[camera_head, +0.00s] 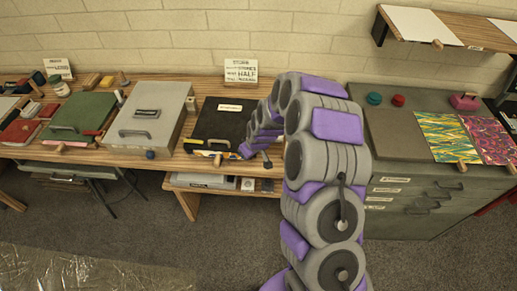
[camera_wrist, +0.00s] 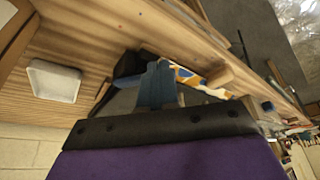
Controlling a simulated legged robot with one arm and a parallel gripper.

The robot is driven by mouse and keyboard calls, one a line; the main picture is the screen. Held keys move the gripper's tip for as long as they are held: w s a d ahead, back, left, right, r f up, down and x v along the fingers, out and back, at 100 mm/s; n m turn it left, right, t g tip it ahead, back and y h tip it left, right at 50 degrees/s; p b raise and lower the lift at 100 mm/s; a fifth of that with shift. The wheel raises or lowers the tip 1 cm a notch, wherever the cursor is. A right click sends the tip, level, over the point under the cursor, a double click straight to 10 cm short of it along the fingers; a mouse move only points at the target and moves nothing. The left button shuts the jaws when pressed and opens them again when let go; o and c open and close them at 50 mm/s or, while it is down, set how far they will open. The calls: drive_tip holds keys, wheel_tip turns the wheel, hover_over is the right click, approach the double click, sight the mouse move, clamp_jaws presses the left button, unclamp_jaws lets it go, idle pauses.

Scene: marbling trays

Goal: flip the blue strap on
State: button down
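I cannot clearly make out the blue strap in either view. In the head view, a black flat case (camera_head: 222,117) lies on the wooden bench, with a small blue, white and yellow strip (camera_head: 208,153) at its front edge. My purple and grey arm comes down to this front edge, and my gripper (camera_head: 250,151) is small and partly hidden there. In the wrist view, a blue piece (camera_wrist: 157,85) stands up beyond the black bar of my wrist; whether it is a finger or the strap is unclear. A patterned blue, orange and white strip (camera_wrist: 203,83) lies just beyond it. The finger opening is not readable.
A grey case (camera_head: 150,110) and a green case (camera_head: 78,113) stand left on the bench (camera_head: 190,148). A grey drawer cabinet (camera_head: 400,145) with marbled sheets (camera_head: 448,137) stands right. A lower shelf (camera_head: 190,186) sits under the bench edge. The floor in front is open.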

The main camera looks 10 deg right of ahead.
drive_tip(key=shift+w+a+r+m+h+p, duration=0.2)
drive_tip(key=shift+a+m+h+p, duration=0.15)
drive_tip(key=shift+m+p, duration=0.5)
drive_tip(key=shift+w+a+f+m+t+h+p, duration=0.1)
drive_tip(key=shift+w+a+m+t+h+p, duration=0.4)
drive_tip(key=shift+m, duration=0.65)
drive_tip(key=shift+w+a+f+m+h+p, duration=0.15)
drive_tip(key=shift+w+a+m+h+p, duration=0.2)
drive_tip(key=shift+m, duration=0.55)
drive_tip(key=shift+w+a+m, duration=0.25)
drive_tip(key=shift+w+m, duration=0.15)
drive_tip(key=shift+m, duration=0.2)
drive_tip(key=shift+d, duration=0.15)
drive_tip(key=shift+w+d, duration=0.15)
drive_tip(key=shift+d, duration=0.6)
